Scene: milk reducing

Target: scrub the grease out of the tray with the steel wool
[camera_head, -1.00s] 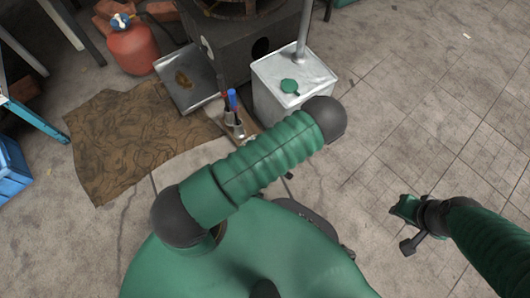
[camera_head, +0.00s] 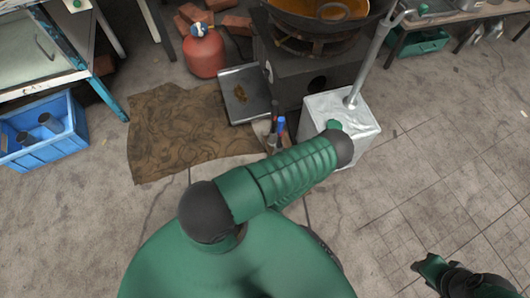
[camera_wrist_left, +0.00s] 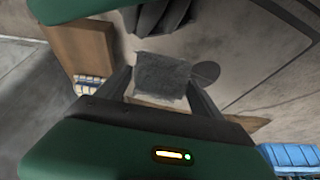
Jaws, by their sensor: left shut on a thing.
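The metal tray (camera_head: 240,97) stands beside the dark stove in the head view, with a brown grease patch on its face. My left gripper (camera_wrist_left: 160,82) shows in the left wrist view, its two fingers closed on a grey fibrous pad, the steel wool (camera_wrist_left: 163,72). In the head view my left upper arm crosses the middle, and the left gripper and steel wool are hidden. The tray cannot be made out for certain in the wrist view. My right gripper (camera_head: 432,268) is at the lower right of the head view, small and partly cut off, away from the tray.
A stained brown cloth (camera_head: 180,130) lies left of the tray. A red gas bottle (camera_head: 204,55) stands behind. A white metal can (camera_head: 350,118) with a pole stands right of the tray. A blue crate (camera_head: 45,150) is far left. Open tiled floor lies right.

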